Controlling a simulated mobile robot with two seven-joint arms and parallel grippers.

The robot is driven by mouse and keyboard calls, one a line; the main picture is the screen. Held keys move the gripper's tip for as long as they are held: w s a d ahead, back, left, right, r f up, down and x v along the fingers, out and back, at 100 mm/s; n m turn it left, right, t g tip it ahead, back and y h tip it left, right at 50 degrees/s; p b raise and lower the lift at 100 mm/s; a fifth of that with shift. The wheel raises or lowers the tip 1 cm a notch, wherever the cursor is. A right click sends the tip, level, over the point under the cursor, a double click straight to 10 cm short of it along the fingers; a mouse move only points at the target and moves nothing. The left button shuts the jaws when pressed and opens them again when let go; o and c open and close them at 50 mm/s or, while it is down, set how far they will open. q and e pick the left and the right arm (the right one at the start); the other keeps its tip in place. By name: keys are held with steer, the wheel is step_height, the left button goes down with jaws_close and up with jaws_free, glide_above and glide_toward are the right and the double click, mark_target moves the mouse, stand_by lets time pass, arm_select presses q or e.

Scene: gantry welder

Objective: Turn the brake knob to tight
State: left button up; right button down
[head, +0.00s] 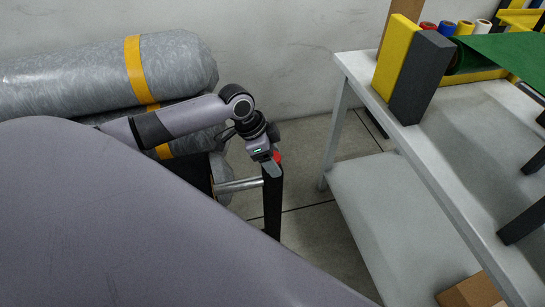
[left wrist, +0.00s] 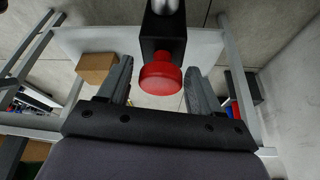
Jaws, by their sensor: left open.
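The brake knob is a red round cap at the end of a black block. In the left wrist view the red knob (left wrist: 160,76) sits between the two fingers of my open left gripper (left wrist: 158,68), with gaps visible on both sides. In the head view only a small red part of the knob (head: 278,157) shows beside my left gripper (head: 270,166), which is at the top of the black post (head: 273,208). The gripper hides most of the knob there. I cannot tell any tight or loose marking. My right gripper is not in view.
A metal bar (head: 238,185) joins the post toward large grey wrapped rolls (head: 70,82) with yellow straps. A white table (head: 455,165) stands at right, holding yellow and dark blocks (head: 421,78). A cardboard box (head: 470,292) lies on its lower shelf. Open floor lies between post and table.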

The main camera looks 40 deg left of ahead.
arm_select(q)
steer(key=c, duration=0.9)
steer(key=shift+c, duration=0.2)
